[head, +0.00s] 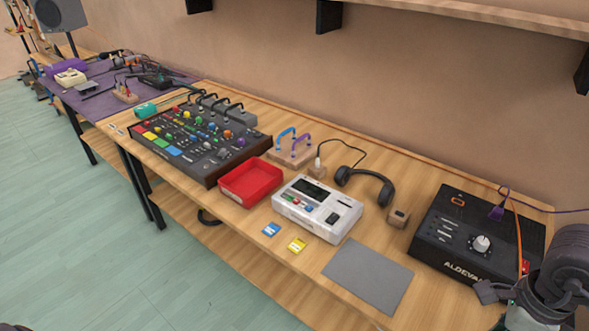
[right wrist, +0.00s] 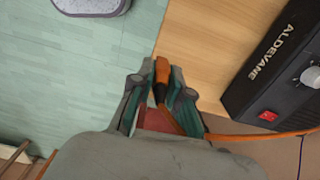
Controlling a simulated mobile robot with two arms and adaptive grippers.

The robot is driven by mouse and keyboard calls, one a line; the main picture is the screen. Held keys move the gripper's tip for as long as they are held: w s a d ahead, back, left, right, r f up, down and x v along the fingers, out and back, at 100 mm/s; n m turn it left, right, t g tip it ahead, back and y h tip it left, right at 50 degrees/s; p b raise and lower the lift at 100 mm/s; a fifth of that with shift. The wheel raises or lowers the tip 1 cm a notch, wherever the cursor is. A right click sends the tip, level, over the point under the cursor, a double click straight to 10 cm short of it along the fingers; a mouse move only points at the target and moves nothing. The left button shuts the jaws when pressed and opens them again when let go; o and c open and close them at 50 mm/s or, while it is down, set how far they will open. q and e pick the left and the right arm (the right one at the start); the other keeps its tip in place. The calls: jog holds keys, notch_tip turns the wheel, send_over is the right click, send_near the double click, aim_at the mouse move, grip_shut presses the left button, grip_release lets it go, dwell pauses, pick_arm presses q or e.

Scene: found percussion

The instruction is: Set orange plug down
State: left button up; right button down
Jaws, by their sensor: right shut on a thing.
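My right gripper (head: 500,292) is at the lower right in the head view, in front of the black ALDEVANE box. In the right wrist view its fingers (right wrist: 158,88) are shut on the orange plug (right wrist: 162,72), whose tip points away from the palm. The plug shows over the table's front edge there, and its height above the wood is unclear. In the head view the plug is hidden by the gripper. My left gripper is in neither view.
The ALDEVANE box (head: 478,235) has a purple plug (head: 497,212) on top. A flat grey mat (head: 368,274) lies bare to its left.

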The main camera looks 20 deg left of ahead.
jog(key=shift+w+f, duration=0.1)
jog(key=w+a+f+p, duration=0.1)
jog(key=w+a+f, duration=0.1)
jog(key=w, duration=0.1)
jog(key=w+a+f, duration=0.1)
jog(key=w+f, duration=0.1)
jog(key=w, duration=0.1)
jog(key=w+a+f+p, duration=0.1)
jog(key=w+a+f, duration=0.1)
jog(key=w+f, duration=0.1)
jog(key=shift+w+a+p, duration=0.35)
jog(key=shift+w, duration=0.15)
notch_tip(320, 180, down, 4)
jog(key=shift+r+p, duration=0.2)
jog(key=shift+p, duration=0.4)
jog(key=shift+f, duration=0.3)
jog(key=c, duration=1.6)
grip_release()
jog(key=shift+f+b, duration=0.1)
jog(key=shift+b, duration=0.2)
jog(key=o, duration=0.5)
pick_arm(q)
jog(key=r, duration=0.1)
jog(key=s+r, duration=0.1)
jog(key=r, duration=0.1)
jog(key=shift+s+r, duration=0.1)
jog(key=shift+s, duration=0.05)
